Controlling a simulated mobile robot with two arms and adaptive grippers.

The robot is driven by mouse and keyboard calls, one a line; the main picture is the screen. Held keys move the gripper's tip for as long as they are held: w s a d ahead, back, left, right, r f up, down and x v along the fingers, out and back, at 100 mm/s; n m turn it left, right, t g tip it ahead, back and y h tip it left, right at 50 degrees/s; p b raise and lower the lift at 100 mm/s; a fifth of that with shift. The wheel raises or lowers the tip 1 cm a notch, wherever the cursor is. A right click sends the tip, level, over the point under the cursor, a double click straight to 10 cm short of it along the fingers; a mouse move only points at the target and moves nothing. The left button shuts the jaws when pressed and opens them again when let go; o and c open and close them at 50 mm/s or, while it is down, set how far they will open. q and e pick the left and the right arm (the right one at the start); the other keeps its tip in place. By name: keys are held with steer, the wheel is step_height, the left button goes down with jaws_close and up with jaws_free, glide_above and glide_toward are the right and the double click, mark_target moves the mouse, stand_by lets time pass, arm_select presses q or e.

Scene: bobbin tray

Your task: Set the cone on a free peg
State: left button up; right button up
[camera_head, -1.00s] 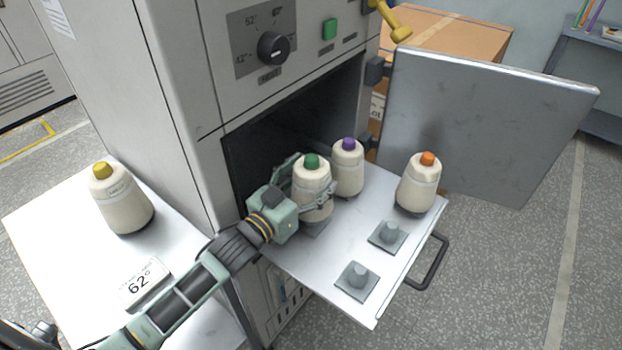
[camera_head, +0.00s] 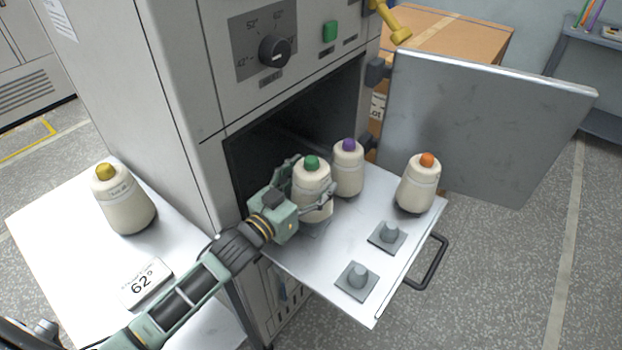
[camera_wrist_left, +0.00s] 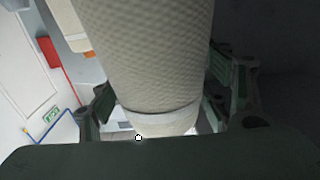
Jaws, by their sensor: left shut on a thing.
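The cone with the green top (camera_head: 312,188) is upright over the left part of the pull-out tray (camera_head: 300,262). My left gripper (camera_head: 308,196) is shut on it from the left, with its fingers around the cone's sides. The cone's pale body also fills the middle of the left wrist view (camera_wrist_left: 155,60). A grey peg base shows partly under it; whether the cone touches it I cannot tell. Two bare pegs stand at the tray's front, one (camera_head: 390,234) and another (camera_head: 357,277). A purple-topped cone (camera_head: 348,170) and an orange-topped cone (camera_head: 418,186) stand on the tray. My right gripper is out of view.
A yellow-topped cone (camera_head: 124,202) and a 62° card (camera_head: 147,284) are on the white side table (camera_head: 60,240). The open oven door (camera_head: 490,125) stands behind the tray at right. A dark handle (camera_head: 432,265) juts from the tray's front edge.

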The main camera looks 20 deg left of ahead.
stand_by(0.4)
arm_select(q)
steer(key=shift+f+b, duration=0.85)
steer(key=shift+f, duration=0.6)
steer(key=shift+p, duration=0.3)
steer(key=shift+f+b, duration=0.65)
steer(key=shift+f, duration=0.25)
steer(key=o, duration=1.4)
steer(key=shift+o, duration=0.7)
steer(key=shift+f, duration=0.15)
